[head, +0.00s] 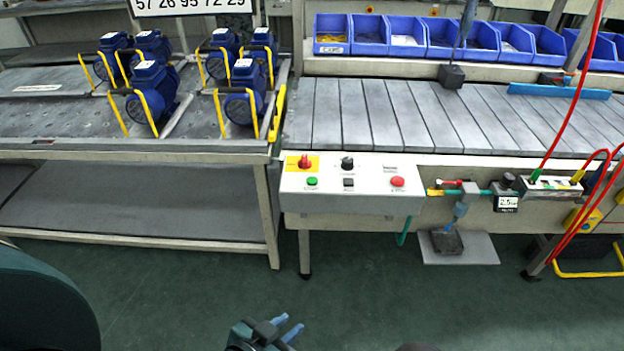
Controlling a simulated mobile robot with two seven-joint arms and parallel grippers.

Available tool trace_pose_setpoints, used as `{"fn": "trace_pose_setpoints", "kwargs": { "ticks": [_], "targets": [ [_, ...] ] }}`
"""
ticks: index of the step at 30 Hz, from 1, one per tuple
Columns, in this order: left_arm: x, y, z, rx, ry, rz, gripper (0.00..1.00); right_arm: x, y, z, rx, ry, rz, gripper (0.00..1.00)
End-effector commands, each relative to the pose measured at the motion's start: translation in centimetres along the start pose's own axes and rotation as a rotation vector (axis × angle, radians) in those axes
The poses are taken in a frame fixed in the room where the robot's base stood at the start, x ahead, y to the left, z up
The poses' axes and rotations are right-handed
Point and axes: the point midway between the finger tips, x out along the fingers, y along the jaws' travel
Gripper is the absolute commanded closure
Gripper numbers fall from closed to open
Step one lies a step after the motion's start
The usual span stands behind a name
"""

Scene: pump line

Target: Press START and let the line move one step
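The white control box (350,190) is fixed to the front of the slatted conveyor line (400,110). On it are a green button (312,181), a black button (348,182) and a red button (397,181). Above these are a red switch on a yellow plate (304,162) and a black knob (347,163). The labels are too small to read. My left gripper (290,324) is low at the bottom edge, well below the box and touching nothing. Its two bluish fingers are apart with nothing between them. My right gripper is not in view.
Blue pumps with yellow handles (152,88) stand on the left bench (200,130). Blue bins (405,40) line the back of the conveyor. A gauge (507,202), red hoses and a foot pedal (447,242) are right of the box. The green floor before the box is clear.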

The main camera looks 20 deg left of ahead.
Motion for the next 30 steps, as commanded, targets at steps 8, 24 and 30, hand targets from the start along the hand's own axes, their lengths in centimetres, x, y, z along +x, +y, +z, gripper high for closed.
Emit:
{"fn": "trace_pose_setpoints", "kwargs": {
  "ticks": [8, 24, 30],
  "targets": [
    [0.01, -0.01, -0.03, 0.0, 0.001, 0.0, 1.0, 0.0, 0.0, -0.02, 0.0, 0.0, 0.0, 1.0],
    [0.01, -0.01, -0.06, 0.0, 0.002, 0.0, 1.0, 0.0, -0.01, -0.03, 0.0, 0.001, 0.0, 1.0],
    [0.01, 0.0, -0.07, 0.0, 0.002, 0.0, 1.0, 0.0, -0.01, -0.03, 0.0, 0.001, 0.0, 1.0]
  ]
}}
